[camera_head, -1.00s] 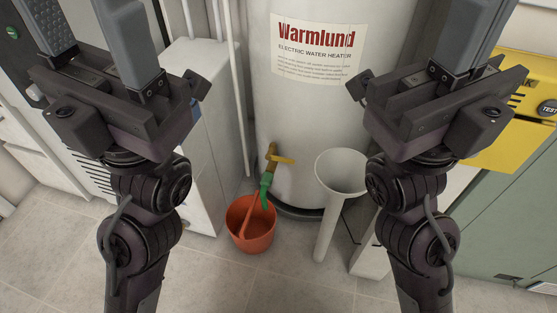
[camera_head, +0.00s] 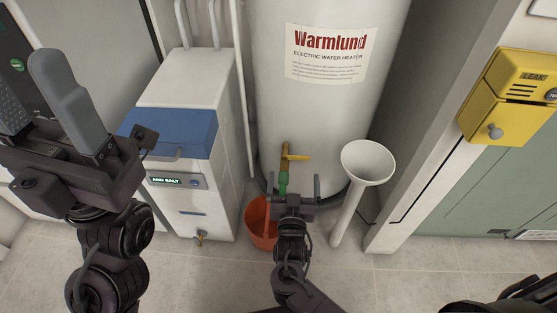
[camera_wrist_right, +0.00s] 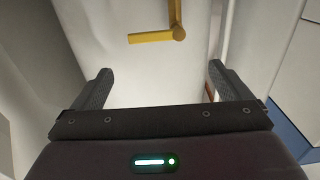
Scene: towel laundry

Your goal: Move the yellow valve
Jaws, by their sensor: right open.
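The yellow valve (camera_head: 297,157) is a lever handle on a brass tap low on the front of the white water heater (camera_head: 320,115). Its handle points right in the head view. In the right wrist view the handle (camera_wrist_right: 152,38) lies level just beyond the fingertips, pointing left from its pivot. My right gripper (camera_head: 293,184) is open in front of and just below the valve, with nothing between its fingers (camera_wrist_right: 160,82). A green hose fitting (camera_head: 283,181) below the tap is partly hidden by that gripper. My left gripper (camera_head: 24,75) is open and empty at the left.
An orange bucket (camera_head: 257,222) stands on the floor under the tap, partly behind my right gripper. A white funnel on a pipe (camera_head: 367,163) stands close on the right. A white and blue salt unit (camera_head: 172,131) is left of the heater. A yellow leak box (camera_head: 508,98) is at the right.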

